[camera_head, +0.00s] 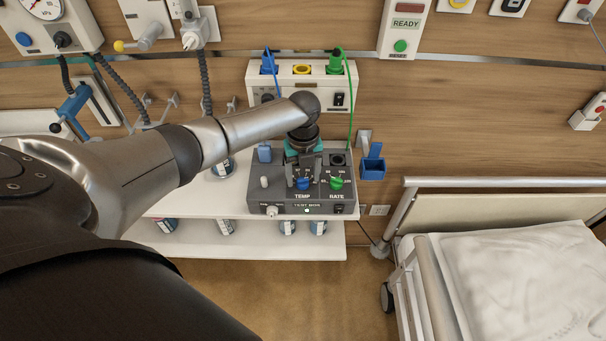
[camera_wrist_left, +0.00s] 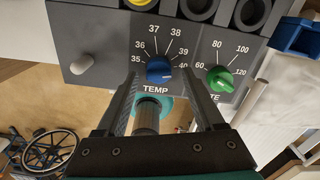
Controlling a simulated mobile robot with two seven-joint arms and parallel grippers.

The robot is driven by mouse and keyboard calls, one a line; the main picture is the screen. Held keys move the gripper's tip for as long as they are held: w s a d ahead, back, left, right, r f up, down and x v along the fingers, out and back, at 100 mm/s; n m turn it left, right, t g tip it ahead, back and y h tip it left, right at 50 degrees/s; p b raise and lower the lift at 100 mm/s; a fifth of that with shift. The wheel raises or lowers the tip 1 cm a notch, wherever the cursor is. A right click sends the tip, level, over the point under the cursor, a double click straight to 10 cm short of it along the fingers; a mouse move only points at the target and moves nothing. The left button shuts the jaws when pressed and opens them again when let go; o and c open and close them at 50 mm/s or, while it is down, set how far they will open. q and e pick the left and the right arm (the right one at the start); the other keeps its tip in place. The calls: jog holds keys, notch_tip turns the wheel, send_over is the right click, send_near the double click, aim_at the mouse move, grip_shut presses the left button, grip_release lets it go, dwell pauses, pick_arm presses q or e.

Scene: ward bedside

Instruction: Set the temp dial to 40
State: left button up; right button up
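The blue TEMP dial (camera_head: 303,183) is on the front of a grey box (camera_head: 262,208) on the shelf. In the left wrist view the dial (camera_wrist_left: 159,69) sits in an arc of numbers from 35 to 40. A small white mark shows on its lower right, toward the 40 side; its exact reading is hard to tell. My left gripper (camera_head: 302,178) is over the box at the dial. In the wrist view its fingers (camera_wrist_left: 160,77) are apart, one on each side of the dial, with gaps visible. My right gripper is not in view.
The green RATE dial (camera_wrist_left: 220,80) is close to the right of the TEMP dial, beside my right-hand finger. A grey knob (camera_wrist_left: 82,64) is at the left. A bed (camera_head: 510,270) stands at the right, and a blue holder (camera_head: 372,165) hangs beside the box.

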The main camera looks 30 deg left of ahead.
aim_at(303, 179)
pick_arm(q)
notch_tip(303, 179, up, 15)
jog(key=shift+p, duration=0.45)
dwell(0.6)
